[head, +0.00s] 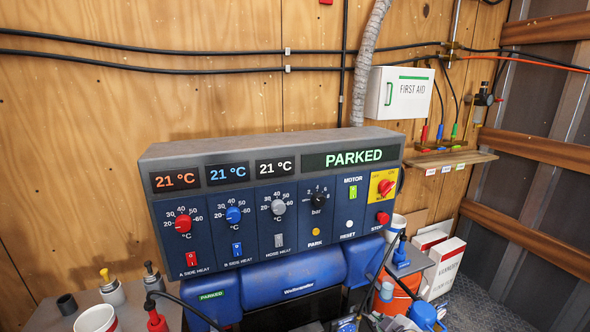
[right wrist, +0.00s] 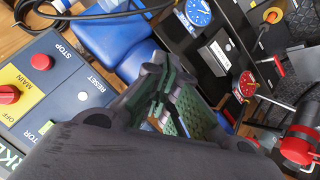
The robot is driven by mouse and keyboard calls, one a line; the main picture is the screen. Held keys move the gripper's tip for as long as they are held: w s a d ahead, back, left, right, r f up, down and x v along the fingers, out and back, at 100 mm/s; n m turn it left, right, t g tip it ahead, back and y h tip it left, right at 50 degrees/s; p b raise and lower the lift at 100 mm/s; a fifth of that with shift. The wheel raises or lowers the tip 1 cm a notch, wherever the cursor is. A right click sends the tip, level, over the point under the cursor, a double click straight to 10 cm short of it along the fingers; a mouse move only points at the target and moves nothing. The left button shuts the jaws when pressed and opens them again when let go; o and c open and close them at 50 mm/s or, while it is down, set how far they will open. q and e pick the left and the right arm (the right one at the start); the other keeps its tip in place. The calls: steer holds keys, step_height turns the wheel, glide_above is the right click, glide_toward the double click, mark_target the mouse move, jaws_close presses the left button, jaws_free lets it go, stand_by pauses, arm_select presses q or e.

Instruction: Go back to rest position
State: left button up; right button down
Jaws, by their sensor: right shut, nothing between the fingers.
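My right gripper (right wrist: 178,100) shows in the right wrist view, dark with green-lined fingers. It is shut and empty, with the machine's panel to its left and a gauge beyond it. I cannot clearly make it out in the head view. The spray foam machine's control panel (head: 290,215) stands in the middle of the head view. Its display reads PARKED (head: 353,158), and three readouts show 21 °C. The red main switch (head: 386,187) is at its right end and also shows in the right wrist view (right wrist: 8,94). My left gripper is not in view.
A first aid box (head: 407,95) hangs on the wooden wall above a small shelf (head: 450,158). White boxes (head: 443,268) and an orange bucket (head: 395,298) stand right of the machine. Blue (right wrist: 199,12) and red (right wrist: 246,86) gauges lie beyond the gripper.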

steer(key=s+f+m+g+h, duration=0.1)
steer(key=s+f+m+g, duration=0.35)
steer(key=s, duration=0.45)
steer(key=s+f+m+g, duration=0.3)
steer(key=s+f, duration=0.3)
steer(key=s, duration=0.4)
step_height(320, 180, down, 32)
steer(key=s, duration=0.2)
steer(key=s+d+f+g, duration=0.1)
steer(key=s+d+f, duration=0.1)
steer(key=s+f, duration=0.8)
steer(key=s+d+f+g, duration=0.1)
steer(key=s+d+f, duration=0.2)
steer(key=s+f, duration=0.7)
steer(key=shift+s+d+f+n, duration=0.3)
steer(key=shift+s+f+n, duration=0.05)
steer(key=shift+s, duration=0.6)
